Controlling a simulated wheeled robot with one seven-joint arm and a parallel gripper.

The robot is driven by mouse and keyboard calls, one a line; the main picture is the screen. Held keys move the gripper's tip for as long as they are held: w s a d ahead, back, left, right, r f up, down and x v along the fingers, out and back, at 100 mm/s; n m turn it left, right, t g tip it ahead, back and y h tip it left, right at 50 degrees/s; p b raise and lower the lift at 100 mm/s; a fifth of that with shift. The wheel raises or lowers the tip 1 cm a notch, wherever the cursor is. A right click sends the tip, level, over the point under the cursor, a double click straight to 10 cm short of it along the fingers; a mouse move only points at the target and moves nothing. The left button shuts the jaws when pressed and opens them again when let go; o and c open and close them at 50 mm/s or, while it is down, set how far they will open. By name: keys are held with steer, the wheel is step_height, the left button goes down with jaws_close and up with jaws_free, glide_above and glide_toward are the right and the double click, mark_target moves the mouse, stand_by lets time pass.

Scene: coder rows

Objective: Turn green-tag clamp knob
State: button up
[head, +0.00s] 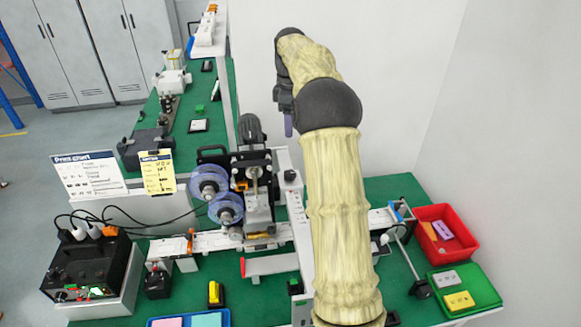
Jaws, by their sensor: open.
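The coder machine (256,190) stands mid-table with two clear blue-purple reels (209,181) on its left side. A black knob (290,175) sits on the white part to its right. A small black piece with green on it (295,286) lies lower, by the white upright; I cannot tell whether it is the green-tag clamp knob. No green tag can be made out on the machine's knobs. My gripper (288,124) hangs open and empty at the end of my raised, cover-wrapped arm, above and behind the right side of the machine, apart from everything. My arm hides part of the table.
A red bin (444,234) and a green tray (466,290) are at the right. A black control box (87,270) with cables is at the left. Sign cards (157,173) stand behind. A white wall rises close behind my arm.

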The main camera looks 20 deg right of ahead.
mark_target(291, 173)
steer(key=f+p, duration=0.1)
steer(key=f, duration=0.7)
steer(key=f+p, duration=0.2)
steer(key=f, duration=0.7)
steer(key=shift+s+a+f, duration=0.1)
steer(key=shift+s+f, duration=0.05)
steer(key=shift+s, duration=0.05)
steer(key=c, duration=1)
